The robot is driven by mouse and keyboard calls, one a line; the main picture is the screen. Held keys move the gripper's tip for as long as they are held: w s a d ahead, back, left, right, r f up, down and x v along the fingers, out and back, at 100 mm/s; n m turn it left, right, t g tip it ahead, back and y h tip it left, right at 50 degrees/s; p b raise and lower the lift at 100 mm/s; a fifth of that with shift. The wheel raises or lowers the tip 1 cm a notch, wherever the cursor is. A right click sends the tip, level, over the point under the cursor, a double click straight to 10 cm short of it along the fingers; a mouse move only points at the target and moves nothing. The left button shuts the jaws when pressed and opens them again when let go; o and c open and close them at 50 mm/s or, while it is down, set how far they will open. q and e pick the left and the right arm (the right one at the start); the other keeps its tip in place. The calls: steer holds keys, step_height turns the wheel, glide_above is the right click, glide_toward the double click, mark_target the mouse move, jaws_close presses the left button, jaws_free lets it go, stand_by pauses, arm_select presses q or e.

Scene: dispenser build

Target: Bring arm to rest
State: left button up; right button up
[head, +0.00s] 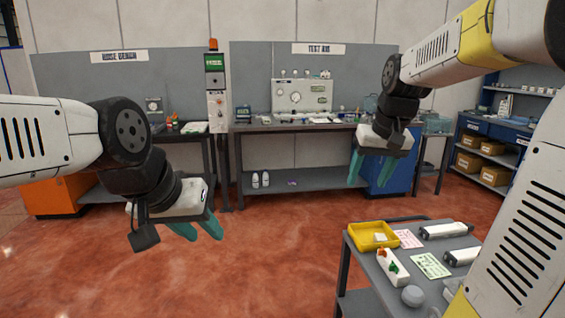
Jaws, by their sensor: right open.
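My left arm comes in from the left. Its gripper (207,236) hangs over the red floor with its teal fingers apart and nothing between them. My right arm comes in from the upper right. Its gripper (369,180) points down in front of the test bench (330,128), well behind the grey cart in the picture. Its two teal fingers are spread, with nothing between them. Neither gripper touches anything that I can see.
The grey cart (352,262) at lower right holds a yellow tray (366,243), a white block with red and green parts (393,267), cards, a round grey piece (412,295) and white cylindrical units (443,230). Shelves (505,152) stand far right. The middle floor is clear.

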steer(key=s+a+f+t, duration=0.1)
steer(key=s+a, duration=0.2)
steer(key=s, duration=0.5)
steer(key=s+a+f+t+y, duration=0.1)
steer(key=s+a, duration=0.2)
steer(key=s, duration=0.6)
steer(key=shift+s+f, duration=0.15)
steer(key=shift+f, duration=0.2)
steer(key=shift+c, duration=0.3)
